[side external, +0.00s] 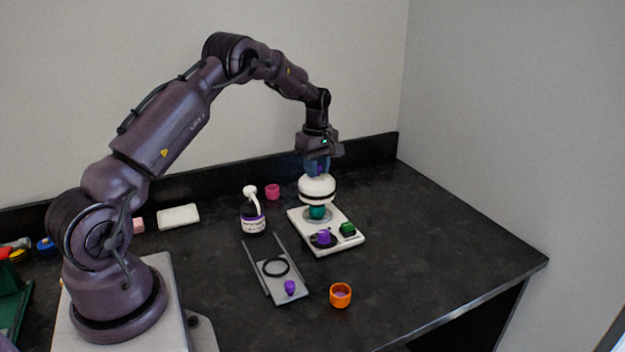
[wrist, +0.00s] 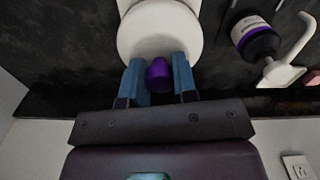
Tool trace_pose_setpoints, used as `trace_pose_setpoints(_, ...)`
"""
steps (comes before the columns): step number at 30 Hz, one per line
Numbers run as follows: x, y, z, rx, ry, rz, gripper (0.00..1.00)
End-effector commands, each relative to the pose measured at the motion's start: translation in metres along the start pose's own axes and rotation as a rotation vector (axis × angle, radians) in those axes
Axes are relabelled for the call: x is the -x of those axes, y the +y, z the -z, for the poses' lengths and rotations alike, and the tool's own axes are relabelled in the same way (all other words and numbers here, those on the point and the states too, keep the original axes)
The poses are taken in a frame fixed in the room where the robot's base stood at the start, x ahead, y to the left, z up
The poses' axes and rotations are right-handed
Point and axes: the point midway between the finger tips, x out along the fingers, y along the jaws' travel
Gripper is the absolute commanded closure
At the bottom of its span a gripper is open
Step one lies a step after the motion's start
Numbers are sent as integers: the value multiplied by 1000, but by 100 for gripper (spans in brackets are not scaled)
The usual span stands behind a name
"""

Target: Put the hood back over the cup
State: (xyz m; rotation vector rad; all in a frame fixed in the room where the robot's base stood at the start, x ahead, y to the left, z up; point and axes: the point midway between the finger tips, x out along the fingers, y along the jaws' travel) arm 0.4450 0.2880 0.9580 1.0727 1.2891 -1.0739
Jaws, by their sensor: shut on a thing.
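The hood is a white dome with a dark band (side external: 317,188) and a purple knob (wrist: 159,76). My gripper (side external: 318,168) is shut on that knob, its blue fingers on either side of it in the wrist view (wrist: 158,64). The hood hangs upright below my gripper. The teal cup (side external: 317,212) stands on a grey ring at the back of a white board (side external: 331,247). The hood is above the cup, and most of the cup shows beneath its rim. The cup is hidden in the wrist view.
The board also carries a purple piece (side external: 323,237) on a black disc and a green block (side external: 348,229). A pump bottle (side external: 253,213) stands left of it. A grey rail stand (side external: 286,296), an orange cup (side external: 340,296) and a pink cup (side external: 272,191) are nearby. The counter's right is clear.

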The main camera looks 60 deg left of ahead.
Motion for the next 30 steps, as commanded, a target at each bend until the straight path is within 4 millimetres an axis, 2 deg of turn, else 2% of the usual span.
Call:
trace_pose_setpoints(2, 6, 4, 0, -4, 1, -1, 99)
trace_pose_setpoints(5, 2, 1, -1, -6, 0, 2, 99)
trace_pose_setpoints(18, -40, 1, -1, -7, 1, 1, 99)
trace_pose_setpoints(24, -50, 1, -1, -8, 1, 0, 99)
trace_pose_setpoints(30, -52, 1, -1, -8, 1, -1, 99)
